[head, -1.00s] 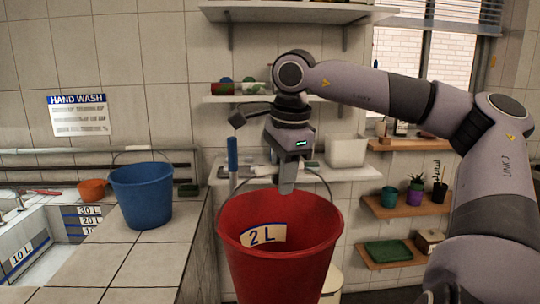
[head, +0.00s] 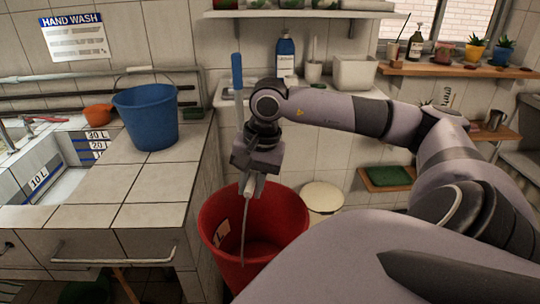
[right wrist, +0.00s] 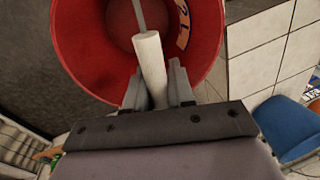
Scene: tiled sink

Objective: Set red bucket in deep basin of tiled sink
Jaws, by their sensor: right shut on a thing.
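The red bucket (head: 290,212) hangs below my right gripper (head: 250,188), to the right of the tiled counter and lower than its top. My right gripper is shut on the pale grip of the bucket's handle. In the right wrist view the handle grip (right wrist: 151,62) sits between the fingers (right wrist: 155,88), with the red bucket (right wrist: 82,45) beyond it, open and empty as far as I see. The tiled sink's deep basin (head: 40,165) is at the far left, with litre marks on its walls; only part of it shows. My left gripper is not in view.
A blue bucket (head: 148,118) stands on the tiled counter (head: 140,185), between the basin and my right gripper. An orange bowl (head: 98,113) is beside the basin. Shelves with bottles and plants (head: 440,70) line the back wall. A blue-handled pole (head: 237,80) stands behind my gripper.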

